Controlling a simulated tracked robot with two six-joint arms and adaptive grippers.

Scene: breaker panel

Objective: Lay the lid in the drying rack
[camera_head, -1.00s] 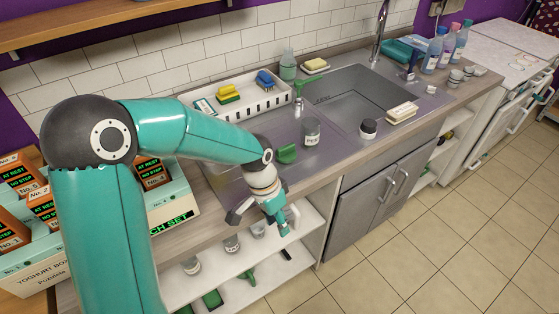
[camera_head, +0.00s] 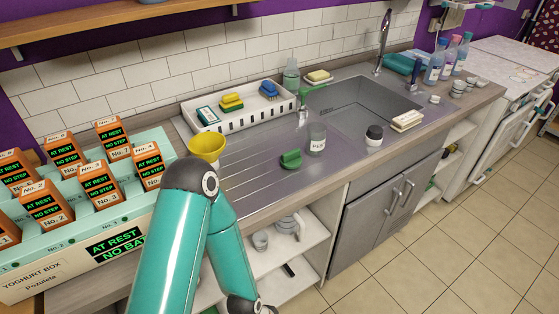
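A green piece (camera_head: 291,159), which may be the lid, rests on the ribbed steel drainer in front of the white rack. A glass jar labelled No.3 (camera_head: 317,140) stands to its right, and a small jar with a dark top (camera_head: 374,136) stands farther right. The white slotted tray (camera_head: 245,122), apparently the drying rack, stands at the back against the tiles and holds sponges. My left arm reaches in from the bottom left and bends down in front of the counter. Its wrist is at the bottom edge; its gripper is out of the picture. My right gripper is not visible.
A yellow funnel-like cup (camera_head: 206,146) stands left of the drainer, behind my elbow. A yoghurt box (camera_head: 60,275) with several orange units is at the left. The sink (camera_head: 365,102), tap (camera_head: 383,40) and soap block (camera_head: 407,121) are right. Much of the drainer is clear.

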